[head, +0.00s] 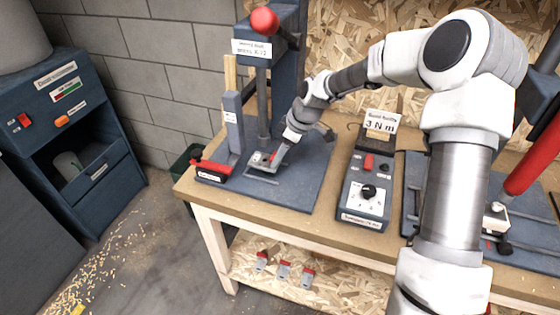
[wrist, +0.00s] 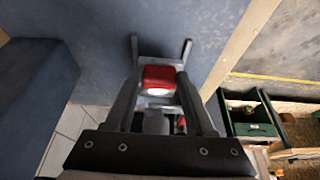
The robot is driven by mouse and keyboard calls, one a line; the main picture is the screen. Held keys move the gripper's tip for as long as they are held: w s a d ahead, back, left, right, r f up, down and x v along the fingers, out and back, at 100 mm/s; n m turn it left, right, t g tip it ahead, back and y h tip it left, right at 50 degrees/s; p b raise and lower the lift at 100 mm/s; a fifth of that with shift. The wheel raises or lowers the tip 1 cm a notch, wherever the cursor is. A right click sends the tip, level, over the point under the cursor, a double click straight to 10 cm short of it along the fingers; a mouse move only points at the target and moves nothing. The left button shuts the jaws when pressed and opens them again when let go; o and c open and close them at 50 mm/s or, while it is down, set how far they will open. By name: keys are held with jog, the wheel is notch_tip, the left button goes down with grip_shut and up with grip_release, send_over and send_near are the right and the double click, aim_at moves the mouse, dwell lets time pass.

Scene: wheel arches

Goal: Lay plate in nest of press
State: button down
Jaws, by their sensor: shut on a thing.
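The press (head: 270,60) stands at the back left of the bench, with a dark blue column, a red ball on its lever and a wide blue base (head: 300,190). My gripper (head: 268,160) is low over this base, in front of the press's grey rod. It is shut on the plate, whose red part (wrist: 160,75) with a white spot shows between the fingers in the wrist view. A thin grey frame (wrist: 162,60), probably the nest, shows around the plate's far end. I cannot tell whether the plate rests in it or hangs just above.
A blue post (head: 233,125) and a red clamp-like part (head: 212,168) stand left of my gripper. A control box (head: 366,185) with a dial stands to the right. Several red-ended plates (head: 284,270) lie on the lower shelf. A blue cabinet (head: 70,125) stands at left.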

aim_at(279, 164)
jog(key=shift+f, duration=1.4)
jog(key=shift+f, duration=0.15)
jog(key=shift+c, duration=1.3)
grip_release()
jog(key=v, duration=1.2)
jog(key=shift+d, duration=0.1)
